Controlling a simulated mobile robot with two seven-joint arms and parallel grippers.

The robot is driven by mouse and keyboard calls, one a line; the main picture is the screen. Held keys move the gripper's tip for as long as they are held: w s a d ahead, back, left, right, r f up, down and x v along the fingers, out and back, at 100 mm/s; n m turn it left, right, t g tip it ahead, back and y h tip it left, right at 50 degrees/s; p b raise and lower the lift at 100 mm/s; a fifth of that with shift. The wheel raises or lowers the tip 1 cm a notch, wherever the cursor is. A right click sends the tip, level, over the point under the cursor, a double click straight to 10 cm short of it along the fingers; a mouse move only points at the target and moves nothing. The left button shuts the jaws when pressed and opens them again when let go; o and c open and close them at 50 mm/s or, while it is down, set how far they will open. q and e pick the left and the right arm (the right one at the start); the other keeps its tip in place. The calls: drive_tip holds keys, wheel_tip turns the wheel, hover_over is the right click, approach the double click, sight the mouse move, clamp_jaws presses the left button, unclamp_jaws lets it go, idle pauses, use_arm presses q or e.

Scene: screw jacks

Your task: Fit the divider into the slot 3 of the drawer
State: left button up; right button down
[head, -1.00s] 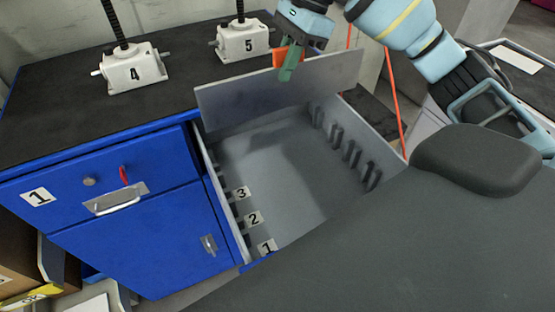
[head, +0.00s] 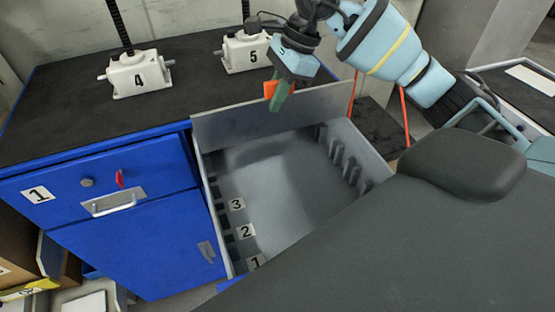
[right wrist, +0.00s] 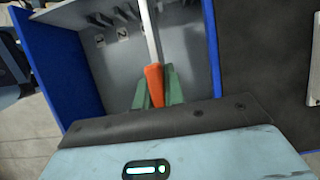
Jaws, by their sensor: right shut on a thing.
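The divider (head: 225,128) is a flat grey panel with an orange grip piece (head: 270,89). My right gripper (head: 281,98) is shut on the orange piece, with green fingers on both sides. The panel stands upright across the far end of the open drawer (head: 290,205), hiding its back wall. I cannot tell whether its lower edge is inside the drawer. Slot labels 3 (head: 237,204), 2 (head: 245,231) and 1 (head: 256,262) show along the left side. In the right wrist view the divider (right wrist: 150,35) appears nearly edge-on above the drawer floor. My left gripper is not in view.
Screw jacks 4 (head: 137,73) and 5 (head: 246,50) stand on the dark top of the blue cabinet (head: 130,250). Dark slot holders (head: 338,155) line the drawer's right wall. The drawer floor is clear.

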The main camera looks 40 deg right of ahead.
sight(297, 112)
wheel_tip(297, 112, down, 16)
drive_tip(key=shift+f, duration=0.25)
idle(0.5)
drive_tip(key=shift+f, duration=0.15)
drive_tip(key=c, duration=1.5)
unclamp_jaws()
drive_tip(key=v, duration=1.2)
drive_tip(key=shift+s+d, duration=0.1)
